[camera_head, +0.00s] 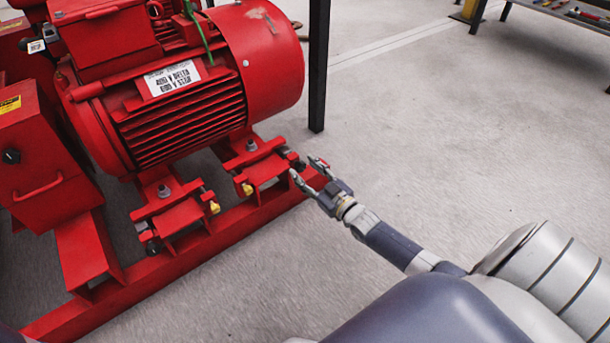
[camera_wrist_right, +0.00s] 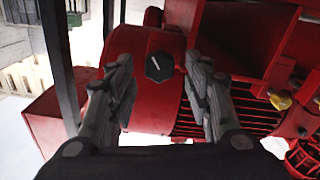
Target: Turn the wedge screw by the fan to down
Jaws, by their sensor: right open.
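The red motor (camera_head: 180,100) stands on a red base frame, with its rounded fan end (camera_head: 262,58) at the right. Below the fan end is a red wedge mount (camera_head: 258,168); its dark screw head is small and partly obscured near my gripper in the head view. In the right wrist view a black hexagonal screw head (camera_wrist_right: 159,67) with a white mark sits on a red face. My right gripper (camera_head: 306,169) is open, its fingers on either side of the screw head in the wrist view. I cannot tell whether they touch it. My left gripper is not in view.
A second wedge mount (camera_head: 175,212) with a yellow part stands nearer the left. A dark upright post (camera_head: 318,70) rises behind my right gripper. A red box (camera_head: 45,160) is at the left. The grey floor (camera_head: 450,130) at the right is clear.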

